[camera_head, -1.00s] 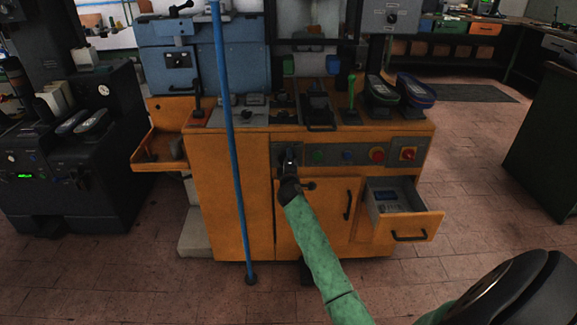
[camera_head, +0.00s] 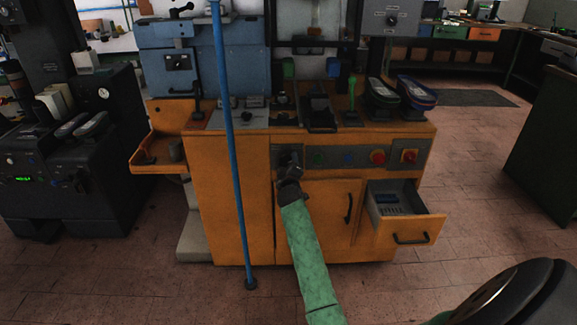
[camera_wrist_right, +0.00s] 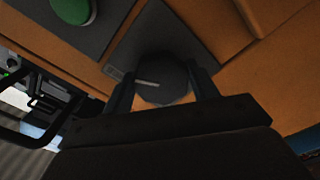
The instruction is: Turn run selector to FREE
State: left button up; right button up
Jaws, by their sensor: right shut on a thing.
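The run selector is a round dark knob with a pale pointer line (camera_wrist_right: 150,83) on a dark square plate of the orange machine's front panel. My right gripper (camera_wrist_right: 162,88) has one finger on each side of the knob and is shut on it. In the head view my right gripper (camera_head: 289,162) is at the left end of the button row and hides most of the selector. The plate's lettering is too small to read. My left gripper is not in view.
Right of the selector are a green button (camera_head: 317,159), a blue button (camera_head: 347,158), a red button (camera_head: 377,157) and a red switch (camera_head: 409,156). Below, an open drawer (camera_head: 410,226) sticks out. A blue upright pole (camera_head: 237,170) stands left of my right arm.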

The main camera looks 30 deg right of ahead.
jog(key=shift+f, duration=0.15)
jog(key=o, duration=0.8)
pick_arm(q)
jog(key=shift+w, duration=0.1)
pick_arm(e)
jog(key=shift+o, duration=0.8)
jog(key=shift+s, duration=0.1)
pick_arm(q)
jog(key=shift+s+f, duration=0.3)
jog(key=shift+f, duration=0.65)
pick_arm(e)
jog(key=v, duration=0.7)
jog(key=shift+s+a, duration=0.2)
jog(key=shift+s, duration=0.1)
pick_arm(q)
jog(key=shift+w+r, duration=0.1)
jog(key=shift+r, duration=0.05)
